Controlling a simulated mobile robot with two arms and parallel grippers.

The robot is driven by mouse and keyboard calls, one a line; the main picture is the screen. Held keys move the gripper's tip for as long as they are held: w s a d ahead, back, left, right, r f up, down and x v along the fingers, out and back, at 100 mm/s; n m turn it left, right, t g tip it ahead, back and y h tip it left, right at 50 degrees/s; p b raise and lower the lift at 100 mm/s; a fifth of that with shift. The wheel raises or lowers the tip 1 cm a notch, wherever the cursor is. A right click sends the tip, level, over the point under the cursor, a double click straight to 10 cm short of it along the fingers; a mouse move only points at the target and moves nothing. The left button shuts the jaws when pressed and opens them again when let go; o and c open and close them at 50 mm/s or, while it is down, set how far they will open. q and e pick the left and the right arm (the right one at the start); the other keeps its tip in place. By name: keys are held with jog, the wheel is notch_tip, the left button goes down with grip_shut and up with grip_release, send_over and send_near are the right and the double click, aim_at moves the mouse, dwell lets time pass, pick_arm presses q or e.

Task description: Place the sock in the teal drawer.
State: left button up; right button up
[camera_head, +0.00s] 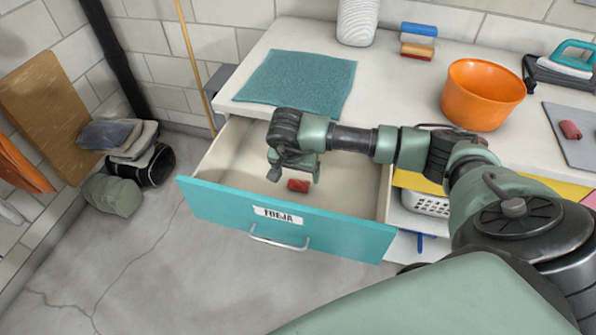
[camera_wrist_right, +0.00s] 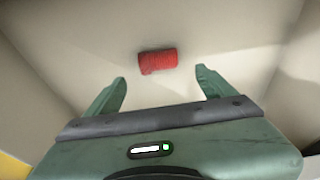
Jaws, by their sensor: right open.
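The teal drawer (camera_head: 340,232) is pulled open below the white counter, with a label and a metal handle on its front. A small red rolled bundle, which looks like the sock (camera_head: 298,185), lies on the drawer's pale floor. It also shows in the right wrist view (camera_wrist_right: 158,61), just beyond the fingertips and apart from them. My right gripper (camera_head: 294,173) points down inside the drawer opening, above the bundle. Its fingers (camera_wrist_right: 160,78) are spread with nothing between them. My left gripper is not in view.
On the counter are a teal towel (camera_head: 300,82), an orange bowl (camera_head: 481,96), stacked sponges (camera_head: 418,40), an iron (camera_head: 570,60) and a grey mat (camera_head: 582,148) bearing a reddish roll (camera_head: 570,130). A white basket (camera_head: 425,204) sits right of the drawer. Bags (camera_head: 115,190) lie on the floor at left.

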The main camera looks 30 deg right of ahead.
pick_arm(q)
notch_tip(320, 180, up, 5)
jog(key=p, duration=0.3)
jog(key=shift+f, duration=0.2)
pick_arm(e)
jog(key=v, duration=0.7)
